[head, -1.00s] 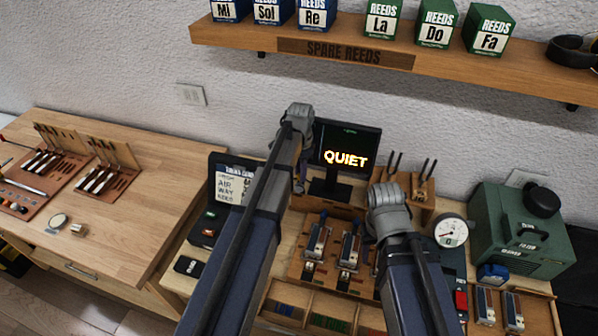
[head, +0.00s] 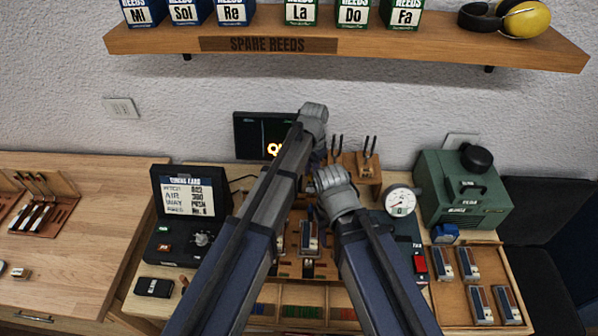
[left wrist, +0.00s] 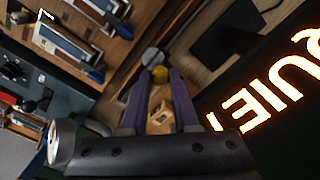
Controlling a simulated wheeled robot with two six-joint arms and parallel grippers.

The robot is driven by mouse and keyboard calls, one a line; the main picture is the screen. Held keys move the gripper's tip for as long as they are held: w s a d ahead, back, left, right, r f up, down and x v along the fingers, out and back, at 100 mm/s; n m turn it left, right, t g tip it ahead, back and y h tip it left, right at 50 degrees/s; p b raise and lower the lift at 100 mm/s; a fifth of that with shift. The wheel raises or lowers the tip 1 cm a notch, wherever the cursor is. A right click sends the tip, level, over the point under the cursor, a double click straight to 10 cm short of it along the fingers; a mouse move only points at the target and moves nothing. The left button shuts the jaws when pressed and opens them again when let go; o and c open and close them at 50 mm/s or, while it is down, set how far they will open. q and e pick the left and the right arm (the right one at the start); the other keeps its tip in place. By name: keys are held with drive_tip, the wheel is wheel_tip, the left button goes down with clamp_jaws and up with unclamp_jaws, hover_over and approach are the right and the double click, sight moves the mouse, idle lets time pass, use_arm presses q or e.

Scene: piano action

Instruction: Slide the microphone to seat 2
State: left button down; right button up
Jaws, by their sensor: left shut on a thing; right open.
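In the left wrist view the two purple-grey fingers of my left gripper (left wrist: 157,100) are shut on the microphone (left wrist: 153,57). It shows a grey rounded head and a yellow part between the fingertips. In the head view my left gripper (head: 318,158) is mostly hidden by my own arm, and the microphone is hidden there. My right gripper (head: 335,185) is lower and to the right; its fingers are mostly hidden behind its wrist and forearm, but it is open. I cannot make out a mark for seat 2.
The lit display (head: 262,135) stands close behind my left gripper. The reed block board (head: 290,268) lies below both arms. A round gauge (head: 399,201), green box (head: 464,190) and reed tray (head: 466,310) stand right. The tuning card screen (head: 190,192) stands left. A shelf (head: 330,45) hangs above.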

use_arm(q)
drive_tip(key=shift+d, duration=0.15)
drive_tip(key=c, duration=0.7)
unclamp_jaws()
drive_tip(key=shift+o, duration=0.2)
drive_tip(key=shift+r, duration=0.1)
wheel_tip(320, 180, up, 8)
drive_tip(key=p, duration=0.8)
drive_tip(key=shift+f, duration=0.2)
